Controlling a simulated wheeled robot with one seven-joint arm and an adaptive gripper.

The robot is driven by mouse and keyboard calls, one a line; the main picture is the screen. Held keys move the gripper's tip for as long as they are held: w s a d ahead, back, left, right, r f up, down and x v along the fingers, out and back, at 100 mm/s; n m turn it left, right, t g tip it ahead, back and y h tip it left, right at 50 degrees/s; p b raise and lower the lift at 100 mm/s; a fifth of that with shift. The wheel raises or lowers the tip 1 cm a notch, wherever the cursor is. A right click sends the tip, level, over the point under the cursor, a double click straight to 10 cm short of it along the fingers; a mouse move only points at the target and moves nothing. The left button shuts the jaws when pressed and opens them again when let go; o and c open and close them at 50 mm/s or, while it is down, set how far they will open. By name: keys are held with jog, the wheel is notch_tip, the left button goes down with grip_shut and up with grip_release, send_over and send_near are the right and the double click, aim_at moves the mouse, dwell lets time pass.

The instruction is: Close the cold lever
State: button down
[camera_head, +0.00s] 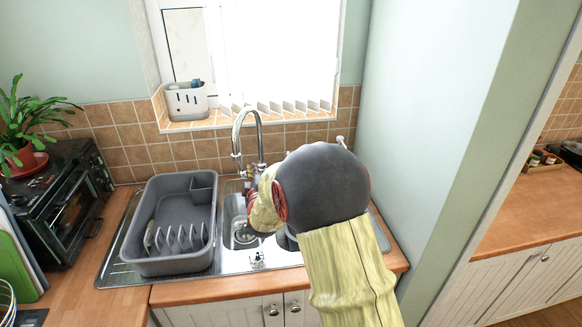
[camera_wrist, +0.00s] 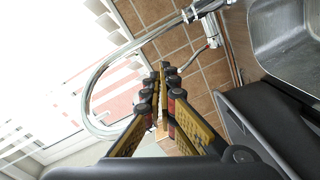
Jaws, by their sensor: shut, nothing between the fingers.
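The chrome tap (camera_head: 240,140) stands behind the sink in the head view, its spout arched. In the wrist view, its spout (camera_wrist: 88,95) curves on the left and its body reaches the top edge. One chrome lever (camera_wrist: 213,32) with a small reddish mark sticks out from the body. I cannot clearly identify the cold lever; the other side of the tap is cut off by the frame. My gripper (camera_wrist: 163,80) is shut and empty, its black and yellow fingers close together, apart from the visible lever. In the head view, my arm hides much of the tap base.
A grey dish rack (camera_head: 165,258) stands left of the sink (camera_head: 290,258). It also shows in the wrist view (camera_wrist: 262,125), close beside my fingers. The tiled wall (camera_head: 130,150) and window sill (camera_head: 195,124) lie behind the tap. A side wall (camera_head: 430,110) bounds the right.

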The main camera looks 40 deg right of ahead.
jog(key=s+d+f+n+h+b, duration=0.2)
jog(key=s+d+f+h, duration=0.3)
jog(key=d+f, duration=0.45)
jog(key=r+b+x, duration=0.1)
jog(key=b+x, duration=0.1)
jog(key=x, duration=0.9)
jog(key=shift+h, duration=0.4)
jog(key=shift+w+d+r+g+y+p, duration=0.15)
jog(key=shift+w+d+r+y+p, duration=0.15)
jog(key=shift+w, duration=0.2)
jog(key=shift+w+d+r+g+y+p, duration=0.1)
jog(key=shift+w+d+r+g+p, duration=0.1)
jog(key=shift+w+d+r, duration=0.25)
